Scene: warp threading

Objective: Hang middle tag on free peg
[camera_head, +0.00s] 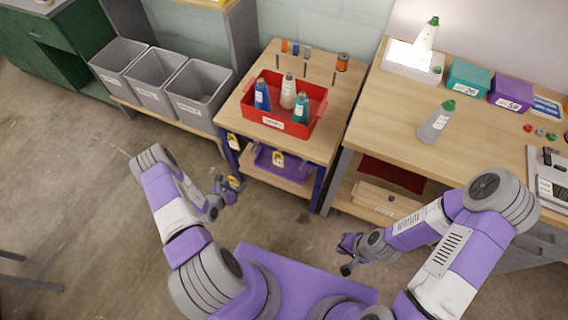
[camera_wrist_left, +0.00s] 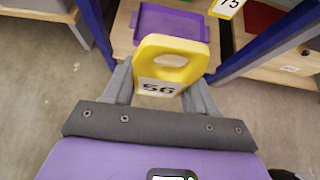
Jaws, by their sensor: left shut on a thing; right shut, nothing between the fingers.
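My left gripper (camera_head: 228,189) is shut on a yellow tag (camera_head: 236,182), held in front of the wooden table. In the left wrist view this tag (camera_wrist_left: 172,68) has a rounded loop top and a white face with "56". A yellow tag (camera_head: 233,141) hangs at the table's front left, and another tag (camera_head: 278,159) hangs at the middle of the front. One hanging tag (camera_wrist_left: 228,6) shows cut off at the top of the left wrist view. I cannot make out a bare peg. My right gripper (camera_head: 347,256) is shut and empty, low at the right.
The table (camera_head: 257,150) carries a red crate (camera_head: 270,123) with several bottles. A purple tray (camera_head: 295,170) sits on its lower shelf; blue legs (camera_head: 319,187) flank the shelf. Grey bins (camera_head: 200,92) stand left, a workbench (camera_head: 390,130) right. The floor before the table is clear.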

